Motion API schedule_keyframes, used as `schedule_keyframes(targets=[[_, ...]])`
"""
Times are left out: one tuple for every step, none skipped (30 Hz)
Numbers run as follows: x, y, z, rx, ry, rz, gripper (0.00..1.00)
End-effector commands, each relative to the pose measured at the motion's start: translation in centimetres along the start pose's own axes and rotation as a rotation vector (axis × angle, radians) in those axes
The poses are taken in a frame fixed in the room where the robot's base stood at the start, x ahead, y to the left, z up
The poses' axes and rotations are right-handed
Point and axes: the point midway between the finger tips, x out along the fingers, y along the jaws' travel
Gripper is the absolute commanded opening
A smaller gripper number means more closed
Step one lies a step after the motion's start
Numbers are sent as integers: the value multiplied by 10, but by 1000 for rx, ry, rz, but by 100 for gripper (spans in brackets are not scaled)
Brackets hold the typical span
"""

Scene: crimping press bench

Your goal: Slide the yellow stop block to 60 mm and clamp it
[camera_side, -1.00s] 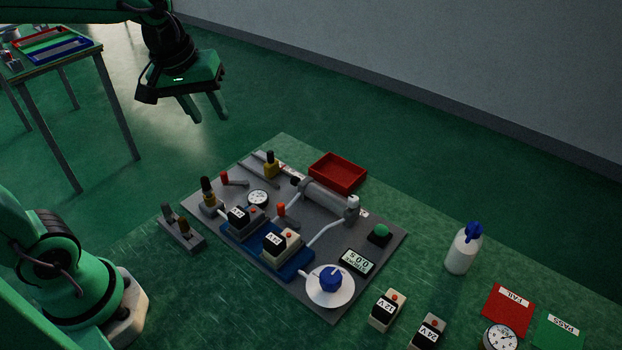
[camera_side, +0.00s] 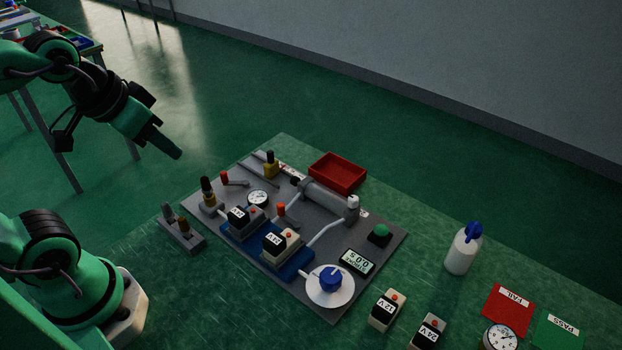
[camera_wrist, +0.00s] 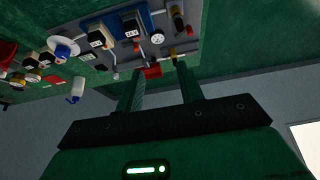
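The yellow stop block (camera_side: 271,169) with a black knob on top sits at the far end of the grey press plate (camera_side: 330,230), on or beside thin rails, next to a white scale strip. The scale marks are too small to read. A lever with a red end (camera_side: 225,176) stands left of it on the plate. My gripper (camera_side: 178,154) is in the air left of the plate, well apart from the block, tilted down to the right. In the wrist view my gripper (camera_wrist: 161,70) shows two separated fingers with nothing between them.
A grey cylinder (camera_side: 325,199) and a red tray (camera_side: 338,173) are right of the block. A yellow fitting with a black top (camera_side: 209,195), a gauge (camera_side: 257,198) and blue holders with black-and-white units stand nearer. A small grey rack (camera_side: 180,229) is left of the plate.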

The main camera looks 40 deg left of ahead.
Motion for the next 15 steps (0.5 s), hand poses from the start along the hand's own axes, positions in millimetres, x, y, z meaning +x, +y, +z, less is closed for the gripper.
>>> schedule_keyframes(targets=[[0, 0, -1, -2, -2, -1, 37], [1, 0, -1, -4, -4, -1, 37], [1, -1, -2, -7, -8, -2, 37], [2, -1, -4, -10, -11, -3, 37], [3, -2, -5, -13, -16, -4, 37], [4, -3, -7, -19, -23, -5, 37], [6, -3, -8, -24, -29, -7, 37], [8, -4, -10, -29, -37, -8, 37], [10, -5, -13, -36, -47, -10, 37], [12, -6, -15, -42, -56, -12, 37], [14, -7, -18, -48, -65, -14, 37], [18, -9, -21, -58, -78, -16, 37], [20, -10, -24, -66, -88, -19, 37], [24, -12, -27, -74, -100, -21, 37], [28, -14, -30, -85, -114, -24, 37]])
